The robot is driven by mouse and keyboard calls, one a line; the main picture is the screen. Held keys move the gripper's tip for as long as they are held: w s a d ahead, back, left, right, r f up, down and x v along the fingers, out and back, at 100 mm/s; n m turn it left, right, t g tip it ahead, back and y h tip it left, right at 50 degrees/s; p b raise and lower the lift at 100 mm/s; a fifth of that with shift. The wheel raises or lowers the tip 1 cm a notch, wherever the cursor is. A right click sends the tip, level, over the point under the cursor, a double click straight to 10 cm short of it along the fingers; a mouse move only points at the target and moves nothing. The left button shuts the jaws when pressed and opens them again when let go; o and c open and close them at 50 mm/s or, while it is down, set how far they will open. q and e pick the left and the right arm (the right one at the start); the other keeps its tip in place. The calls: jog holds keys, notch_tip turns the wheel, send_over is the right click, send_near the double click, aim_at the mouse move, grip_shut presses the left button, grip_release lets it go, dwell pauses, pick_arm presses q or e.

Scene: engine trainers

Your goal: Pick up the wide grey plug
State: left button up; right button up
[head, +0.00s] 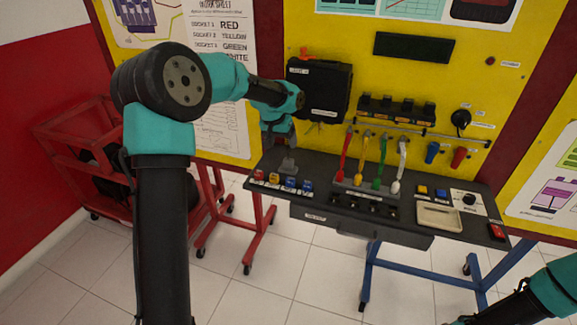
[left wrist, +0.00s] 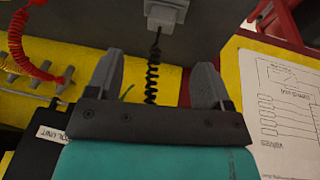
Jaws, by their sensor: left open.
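The wide grey plug (left wrist: 165,12) shows at the top edge of the left wrist view, with a coiled black cord running from it. In the head view a small grey shape that looks like the plug (head: 288,166) is on the left part of the dark bench. My left gripper (head: 278,140) is just above it in the head view. In the left wrist view the left gripper (left wrist: 158,70) is open and empty, its fingers either side of the cord and apart from the plug. My right gripper (head: 466,319) is at the lower right, partly cut off, its jaws unclear.
The dark bench (head: 330,212) holds coloured connectors (head: 283,182), red, yellow, green and white coiled leads (head: 362,160) and a beige tray (head: 438,217). A black box (head: 320,88) on the yellow panel (head: 300,30) is close to the left gripper. A red cart (head: 75,140) stands left.

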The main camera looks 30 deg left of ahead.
aim_at(287, 159)
pick_arm(q)
jog(key=x, duration=0.5)
jog(key=shift+f, duration=0.1)
jog(key=shift+f, duration=0.1)
jog(key=shift+x, duration=2.55)
jog(key=shift+a, duration=0.15)
jog(key=shift+c, duration=0.4)
jog(key=c, duration=1)
notch_tip(287, 159, up, 10)
jog(key=shift+r, duration=0.1)
